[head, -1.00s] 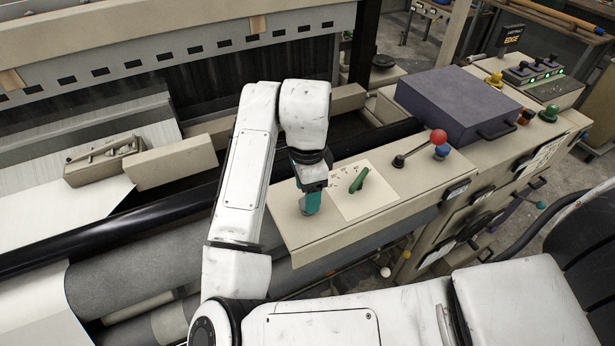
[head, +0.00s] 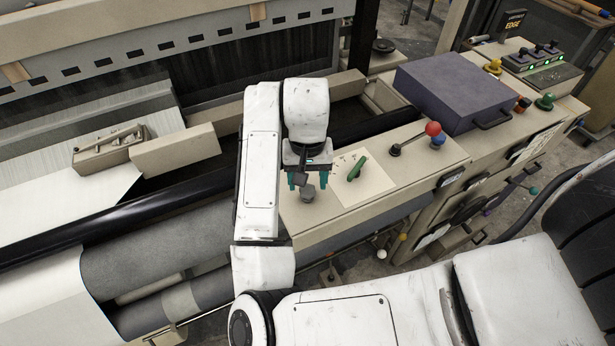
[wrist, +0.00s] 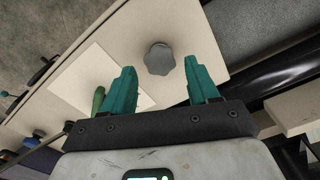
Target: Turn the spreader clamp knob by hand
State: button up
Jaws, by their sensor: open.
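The clamp knob is a grey lobed knob (head: 307,192) on the near left part of the beige panel top (head: 415,180). In the wrist view the knob (wrist: 159,59) shows whole, just beyond the fingertips and between their lines. My gripper (head: 307,180) has two teal fingers, spread apart and empty. In the wrist view my gripper (wrist: 162,82) points toward the knob, with no finger touching it that I can see. The gap in height between fingers and knob is hard to tell.
A green handle (head: 357,168) stands on a pale plate right of the knob. A red-balled lever (head: 432,129), a blue knob (head: 438,141) and a purple case (head: 450,90) are farther right. A dark roller (head: 110,227) runs left of the panel.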

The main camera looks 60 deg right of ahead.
dwell(0.3)
jog(key=shift+f+b, duration=0.75)
jog(key=shift+f, duration=0.25)
jog(key=c, duration=0.8)
jog(key=shift+o, duration=0.2)
jog(key=shift+f+m+b, duration=0.15)
jog(key=shift+m+b, duration=0.4)
jog(key=shift+m, duration=0.65)
jog(key=o, duration=0.8)
jog(key=shift+o, duration=0.2)
jog(key=shift+r, duration=0.2)
